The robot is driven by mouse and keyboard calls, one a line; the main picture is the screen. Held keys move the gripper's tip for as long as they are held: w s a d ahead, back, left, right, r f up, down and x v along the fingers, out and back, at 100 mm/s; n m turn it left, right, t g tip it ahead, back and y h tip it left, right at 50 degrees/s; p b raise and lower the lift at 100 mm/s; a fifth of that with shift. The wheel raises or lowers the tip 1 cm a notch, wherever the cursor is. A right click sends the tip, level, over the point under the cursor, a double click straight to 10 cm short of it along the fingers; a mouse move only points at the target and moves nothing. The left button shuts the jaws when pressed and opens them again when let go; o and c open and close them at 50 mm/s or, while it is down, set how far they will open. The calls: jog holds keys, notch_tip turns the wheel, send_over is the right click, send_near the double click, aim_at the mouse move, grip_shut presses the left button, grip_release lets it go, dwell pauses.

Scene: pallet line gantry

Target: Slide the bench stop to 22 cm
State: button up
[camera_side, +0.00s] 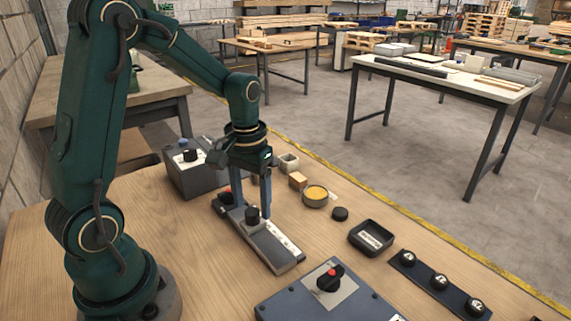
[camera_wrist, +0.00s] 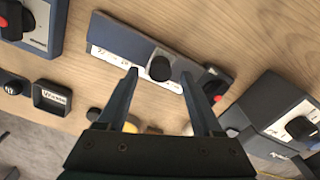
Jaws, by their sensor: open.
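The bench stop is a grey rail (camera_side: 272,248) with a pale printed scale and a round black knob (camera_side: 252,215) on it. In the wrist view the rail (camera_wrist: 112,38) runs diagonally and the knob (camera_wrist: 160,68) sits a little right of its middle. The scale figures are too small to read. My gripper (camera_side: 250,208) points down over the rail. Its fingers are open, and in the wrist view the gripper (camera_wrist: 160,74) has one fingertip on each side of the knob, with gaps showing. Whether the tips reach down to knob height is unclear.
A grey box with a knob (camera_side: 190,172) stands behind. A blue panel with a red-marked knob (camera_side: 330,279) is in front. A black tray (camera_side: 371,238), yellow-topped round tin (camera_side: 315,196) and several-button strip (camera_side: 438,283) lie right.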

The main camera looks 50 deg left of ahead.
jog(key=shift+f, duration=0.65)
grip_shut()
jog(key=shift+r, duration=0.1)
dwell(0.9)
